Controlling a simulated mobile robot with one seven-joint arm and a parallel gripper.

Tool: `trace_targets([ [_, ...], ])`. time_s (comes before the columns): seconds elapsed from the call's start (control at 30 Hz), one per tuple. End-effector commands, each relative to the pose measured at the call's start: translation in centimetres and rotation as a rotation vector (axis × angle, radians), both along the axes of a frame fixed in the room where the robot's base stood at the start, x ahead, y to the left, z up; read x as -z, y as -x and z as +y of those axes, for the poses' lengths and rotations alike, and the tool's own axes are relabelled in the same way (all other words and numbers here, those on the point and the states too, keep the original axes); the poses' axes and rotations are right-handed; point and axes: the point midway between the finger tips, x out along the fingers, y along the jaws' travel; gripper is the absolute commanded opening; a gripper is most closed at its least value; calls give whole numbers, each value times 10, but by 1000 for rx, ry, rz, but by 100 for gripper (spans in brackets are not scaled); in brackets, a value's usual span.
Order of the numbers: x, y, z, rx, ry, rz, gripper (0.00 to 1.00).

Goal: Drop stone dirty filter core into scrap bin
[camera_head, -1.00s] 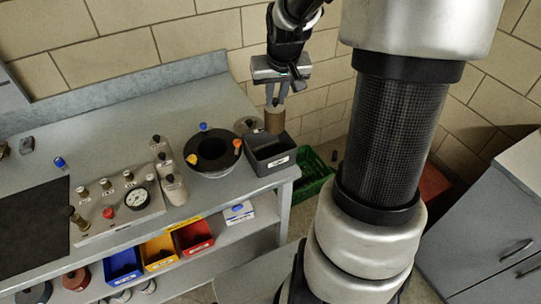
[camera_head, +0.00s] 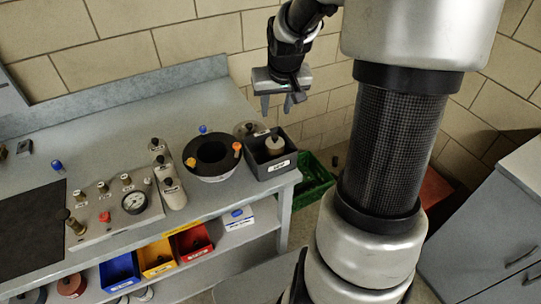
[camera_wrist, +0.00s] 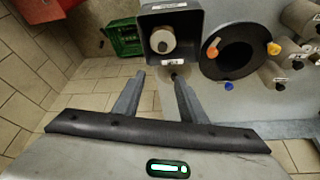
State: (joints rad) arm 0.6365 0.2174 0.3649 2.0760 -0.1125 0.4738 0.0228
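The filter core (camera_head: 275,144) is a tan cylinder with a pale top. It sits inside the dark grey scrap bin (camera_head: 272,168) at the bench's right end. In the wrist view the core (camera_wrist: 163,41) shows from above as a pale round end with a dark centre, within the walls of the bin (camera_wrist: 170,8). My gripper (camera_head: 277,108) is above the bin, clear of the core. Its two fingers are apart with nothing between them, as the wrist view also shows (camera_wrist: 158,82).
A black ring-shaped housing (camera_head: 211,156) with coloured knobs stands left of the bin. A gauge panel (camera_head: 117,208) and small canisters are farther left. Blue, yellow and red bins (camera_head: 192,241) sit on the lower shelf. A green crate (camera_head: 312,181) is on the floor beyond the bench's right end.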

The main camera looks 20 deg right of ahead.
Motion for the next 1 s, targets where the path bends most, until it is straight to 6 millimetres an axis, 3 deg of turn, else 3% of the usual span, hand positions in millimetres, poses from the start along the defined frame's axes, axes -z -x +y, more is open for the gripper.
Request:
trace_targets([
  [0.17,-28,8,1,1,2,-2,38],
  [0.57,-116,42,9,2,3,-5,38],
  [0.8,-148,58,13,1,3,-5,38],
  [1.0,-160,63,15,-1,2,-4,38],
])
